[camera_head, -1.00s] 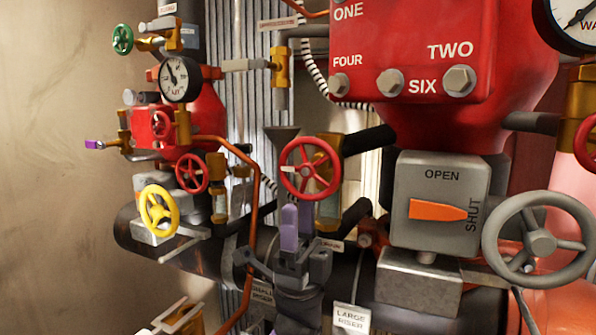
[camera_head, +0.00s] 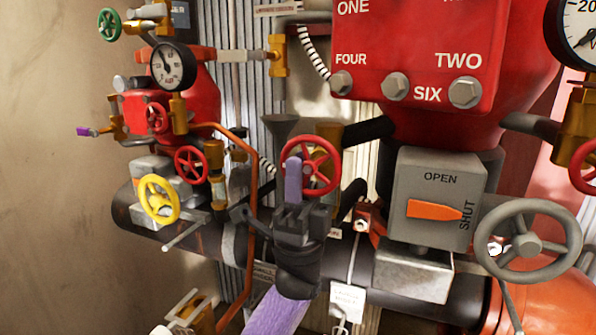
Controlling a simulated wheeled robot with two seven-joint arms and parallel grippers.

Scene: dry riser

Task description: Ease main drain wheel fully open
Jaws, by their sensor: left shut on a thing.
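A red handwheel with several spokes (camera_head: 326,171) stands upright at the centre, in front of a brass valve body; I take it as the main drain wheel, though no tag on it is readable. My left gripper (camera_head: 293,180) reaches up from below, with a dark body and a purple finger upright across the wheel's left side. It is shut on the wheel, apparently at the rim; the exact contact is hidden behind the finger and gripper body.
A grey box (camera_head: 437,190) marked OPEN and SHUT and a large grey handwheel (camera_head: 528,241) stand to the right. A yellow wheel (camera_head: 159,199) and a smaller red wheel (camera_head: 191,166) are left. A copper pipe (camera_head: 250,210) runs close beside my gripper.

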